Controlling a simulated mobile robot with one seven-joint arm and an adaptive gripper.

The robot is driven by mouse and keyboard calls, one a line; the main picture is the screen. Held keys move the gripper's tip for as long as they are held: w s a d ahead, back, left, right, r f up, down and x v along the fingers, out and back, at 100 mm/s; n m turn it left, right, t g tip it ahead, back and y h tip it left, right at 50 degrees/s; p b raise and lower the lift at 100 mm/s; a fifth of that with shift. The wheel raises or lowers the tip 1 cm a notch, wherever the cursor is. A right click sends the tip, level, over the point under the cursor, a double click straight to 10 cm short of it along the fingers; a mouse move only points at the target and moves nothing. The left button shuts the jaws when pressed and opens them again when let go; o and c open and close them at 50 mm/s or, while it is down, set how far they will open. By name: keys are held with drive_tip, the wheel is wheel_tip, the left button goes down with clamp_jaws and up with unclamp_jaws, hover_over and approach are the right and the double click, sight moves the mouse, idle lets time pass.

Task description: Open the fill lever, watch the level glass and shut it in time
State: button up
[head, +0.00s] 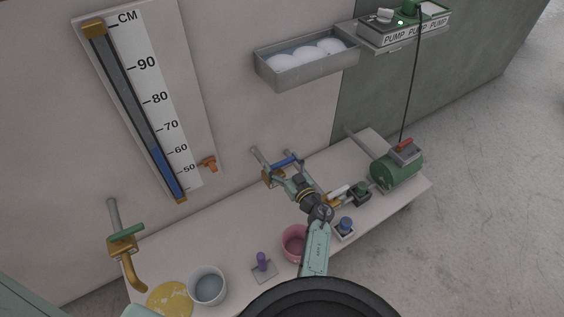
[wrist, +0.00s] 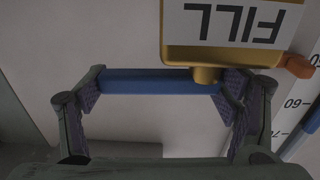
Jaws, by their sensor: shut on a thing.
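The fill lever is a blue bar (head: 286,161) on a brass valve at the wall. It lies crosswise to the grey pipe. My gripper (wrist: 160,83) is shut on this lever; the blue bar (wrist: 155,82) spans between its fingers in the wrist view. The brass valve body (wrist: 185,56) carries an upside-down FILL label. The level glass (head: 125,108) is a tall tube at the left beside a CM scale. Its lower part holds blue liquid (head: 165,172), with the top a little above the 60 mark; the exact reading is unclear.
An orange piece (head: 208,163) sits at the scale board's right edge. A green lever (head: 127,231) with a brass spout is at left. A white bucket (head: 208,285), pink pot (head: 293,240) and green pump (head: 398,170) stand on the bench. A grey tray (head: 308,68) hangs above.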

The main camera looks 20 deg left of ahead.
drive_tip(key=shift+s+r+m+t+h+p, duration=0.25)
drive_tip(key=shift+m+t+h+p, duration=0.15)
drive_tip(key=shift+t+p, duration=0.15)
drive_tip(key=shift+d+f+m+t+h, duration=0.1)
drive_tip(key=shift+m+t+h, duration=0.3)
drive_tip(key=shift+h, duration=0.1)
drive_tip(key=shift+s+d+f+m+t+h, duration=0.1)
drive_tip(key=shift+f+m+t+h, duration=0.05)
drive_tip(key=shift+m+t+h, duration=0.3)
drive_tip(key=shift+d+m+t+h, duration=0.2)
drive_tip(key=shift+m+t+h, duration=0.2)
drive_tip(key=shift+m+h, duration=0.25)
drive_tip(key=o, duration=1.6)
drive_tip(key=shift+o, duration=0.2)
drive_tip(key=shift+s, duration=0.2)
drive_tip(key=v, duration=0.7)
